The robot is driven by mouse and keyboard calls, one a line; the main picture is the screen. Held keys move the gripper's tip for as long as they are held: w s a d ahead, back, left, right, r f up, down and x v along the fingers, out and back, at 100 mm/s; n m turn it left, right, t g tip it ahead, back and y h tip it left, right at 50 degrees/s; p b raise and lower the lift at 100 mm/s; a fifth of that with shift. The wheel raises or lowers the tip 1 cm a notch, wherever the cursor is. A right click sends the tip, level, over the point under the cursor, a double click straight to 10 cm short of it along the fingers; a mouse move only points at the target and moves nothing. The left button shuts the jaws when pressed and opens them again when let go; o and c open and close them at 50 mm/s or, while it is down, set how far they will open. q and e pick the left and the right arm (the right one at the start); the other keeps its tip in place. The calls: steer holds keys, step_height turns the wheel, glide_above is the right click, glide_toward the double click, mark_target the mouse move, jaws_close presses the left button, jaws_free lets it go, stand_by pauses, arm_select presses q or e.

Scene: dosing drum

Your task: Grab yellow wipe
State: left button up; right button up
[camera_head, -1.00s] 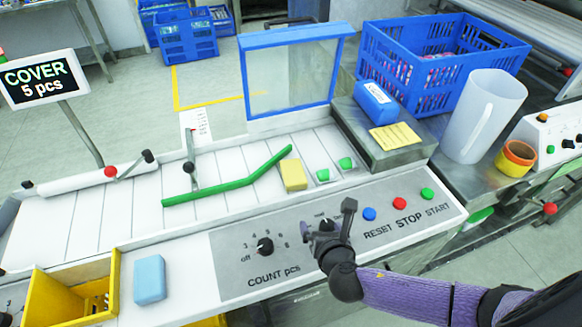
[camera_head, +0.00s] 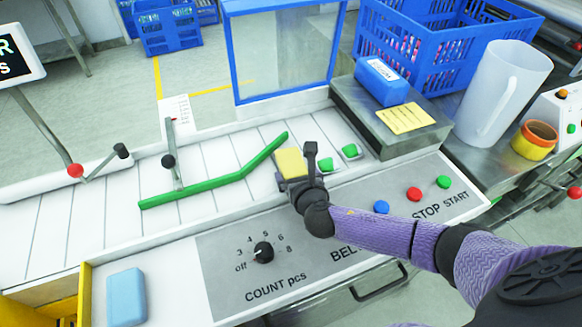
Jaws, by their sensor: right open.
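The yellow wipe (camera_head: 289,162) is a small yellow block on the white slatted belt, by the end of the green guide bar. My right gripper (camera_head: 295,172) is open at the wipe, with one dark finger at its right side and a lower dark part at its near left edge. The gripper hides the near right part of the wipe. I cannot tell whether the fingers touch it. My left gripper is not in view.
The green guide bar (camera_head: 215,184) lies left of the wipe, and green pieces (camera_head: 350,151) lie to its right. The control panel (camera_head: 230,283) with its knob is in front. A blue wipe (camera_head: 127,298) lies at front left. A blue-framed clear cover (camera_head: 280,55) stands behind.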

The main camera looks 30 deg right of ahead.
steer(key=c, duration=0.9)
